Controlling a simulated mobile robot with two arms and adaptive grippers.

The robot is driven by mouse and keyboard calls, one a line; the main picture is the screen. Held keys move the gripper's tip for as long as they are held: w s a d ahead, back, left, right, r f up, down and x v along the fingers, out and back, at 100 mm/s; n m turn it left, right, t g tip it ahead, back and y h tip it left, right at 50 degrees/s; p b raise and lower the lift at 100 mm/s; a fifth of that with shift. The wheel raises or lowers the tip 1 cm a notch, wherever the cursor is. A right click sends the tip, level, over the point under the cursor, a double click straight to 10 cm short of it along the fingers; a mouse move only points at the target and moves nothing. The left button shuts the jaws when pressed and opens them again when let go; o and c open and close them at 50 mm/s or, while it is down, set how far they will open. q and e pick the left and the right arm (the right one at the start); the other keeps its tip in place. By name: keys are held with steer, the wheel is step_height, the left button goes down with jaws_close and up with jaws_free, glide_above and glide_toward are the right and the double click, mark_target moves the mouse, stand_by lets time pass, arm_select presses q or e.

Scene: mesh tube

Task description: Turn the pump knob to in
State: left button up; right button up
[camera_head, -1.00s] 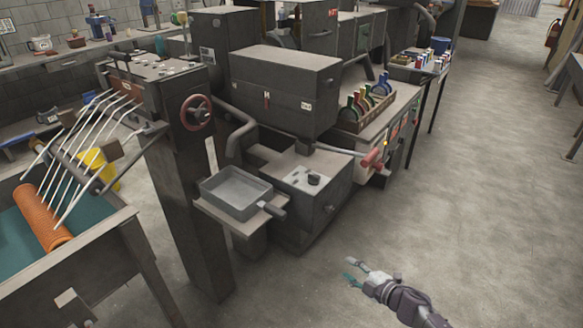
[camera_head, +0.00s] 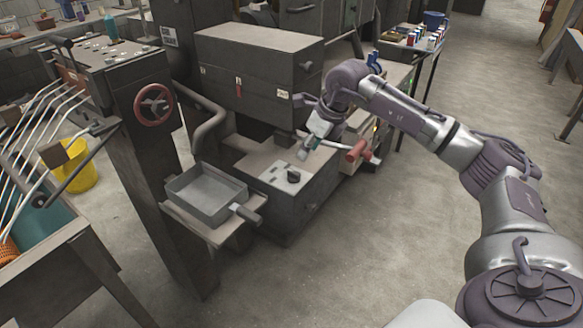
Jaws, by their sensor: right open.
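A small black knob (camera_head: 293,176) sits on a light plate on top of the low grey box (camera_head: 300,200) in the middle; it looks like the pump knob, and its setting is too small to read. My right gripper (camera_head: 306,150) is open, just above and slightly right of the knob, apart from it. It points down toward the box top, and its fingers are small and partly hidden by its own wrist. My left gripper is not in view.
A red-ended lever (camera_head: 357,151) sticks out close to the right of my gripper. A grey tray (camera_head: 206,194) with a handle stands left of the box. A large dark machine (camera_head: 258,70) rises behind. A red handwheel (camera_head: 153,104) is at left. The floor at right is open.

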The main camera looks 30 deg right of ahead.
mark_target(295, 172)
steer(key=p+x, duration=0.1)
steer(key=x, duration=0.9)
steer(key=shift+c, duration=0.2)
jaws_close()
